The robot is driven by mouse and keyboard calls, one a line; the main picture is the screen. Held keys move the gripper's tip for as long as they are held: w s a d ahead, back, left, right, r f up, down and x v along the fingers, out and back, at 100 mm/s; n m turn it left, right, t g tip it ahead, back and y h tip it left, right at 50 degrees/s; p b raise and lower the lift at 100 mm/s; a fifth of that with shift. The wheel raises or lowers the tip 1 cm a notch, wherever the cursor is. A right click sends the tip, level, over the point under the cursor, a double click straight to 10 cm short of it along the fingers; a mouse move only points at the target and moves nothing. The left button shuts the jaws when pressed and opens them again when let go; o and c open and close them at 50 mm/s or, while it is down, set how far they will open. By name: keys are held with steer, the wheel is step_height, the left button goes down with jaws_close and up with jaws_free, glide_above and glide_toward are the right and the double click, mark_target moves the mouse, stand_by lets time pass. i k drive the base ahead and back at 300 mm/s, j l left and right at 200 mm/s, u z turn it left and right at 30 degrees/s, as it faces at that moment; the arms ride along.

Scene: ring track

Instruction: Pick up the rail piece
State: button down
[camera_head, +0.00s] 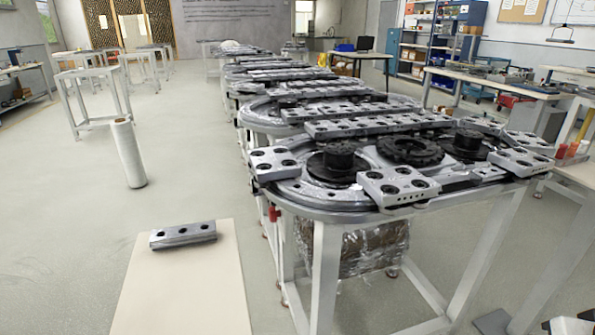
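A grey metal rail piece (183,234) with several dark holes along it lies flat near the far end of a pale beige board or tabletop (184,290), at the lower left. It lies roughly crosswise to the board. The ring track (340,205) stands to the right on a white-framed table, with similar holed blocks on its top. My gripper does not show in this view.
A white roll (128,152) stands on the floor behind the beige board. The ring track's table legs (325,275) and a plastic-wrapped bundle (355,245) are to the right. Open floor (60,210) lies to the left. White tables (95,95) stand farther back.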

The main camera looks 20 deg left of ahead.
mark_target(202, 232)
steer(key=k+l+u, duration=0.1)
steer(key=u, duration=1.6)
steer(key=k, duration=0.55)
steer(key=i, duration=0.5)
